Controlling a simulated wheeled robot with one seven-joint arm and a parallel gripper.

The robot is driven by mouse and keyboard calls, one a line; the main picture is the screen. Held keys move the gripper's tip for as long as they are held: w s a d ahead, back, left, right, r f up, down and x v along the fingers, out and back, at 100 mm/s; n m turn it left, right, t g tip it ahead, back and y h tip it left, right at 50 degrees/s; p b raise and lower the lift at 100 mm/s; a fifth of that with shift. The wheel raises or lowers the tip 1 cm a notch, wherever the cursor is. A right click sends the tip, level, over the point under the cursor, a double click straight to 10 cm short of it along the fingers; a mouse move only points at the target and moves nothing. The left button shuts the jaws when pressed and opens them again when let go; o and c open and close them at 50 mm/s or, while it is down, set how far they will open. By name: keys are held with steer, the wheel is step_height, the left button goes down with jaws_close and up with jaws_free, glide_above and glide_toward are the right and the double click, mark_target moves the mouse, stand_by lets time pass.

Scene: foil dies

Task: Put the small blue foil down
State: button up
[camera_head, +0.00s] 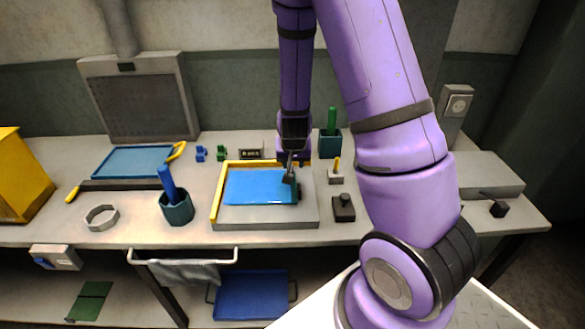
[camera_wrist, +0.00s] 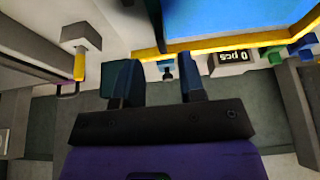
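A blue foil sheet (camera_head: 258,187) lies on a grey plate (camera_head: 265,225) with yellow strips along its left and back edges. It also shows as a bright blue area at the top right of the wrist view (camera_wrist: 235,18). My gripper (camera_head: 290,172) is low over the right part of the sheet in the head view. A dark green piece (camera_head: 298,192) shows beside the gripper at the sheet's right edge. The arm partly hides this area.
A blue tray (camera_head: 131,162) lies at the back left. A teal cup (camera_head: 177,209) with a blue-handled tool stands left of the plate; another cup (camera_head: 330,145) stands behind right. A counter reading "0 pcs" (camera_wrist: 230,61) and small blocks sit behind.

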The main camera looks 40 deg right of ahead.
steer(key=s+a+r+n+t+y, duration=0.15)
steer(key=s+a+r, duration=0.25)
steer(key=r, duration=0.7)
steer(key=s+a+r+n+g+y, duration=0.15)
steer(key=s+a+r, duration=0.3)
steer(key=r, duration=0.65)
steer(key=s+a+r+n, duration=0.1)
steer(key=s+r+n, duration=0.1)
steer(key=s+r, duration=0.3)
steer(key=s+a+r+n+t, duration=0.1)
steer(key=s+a+r, duration=0.1)
steer(key=s+r, duration=0.4)
steer(key=s, duration=0.5)
steer(key=shift+n, duration=0.4)
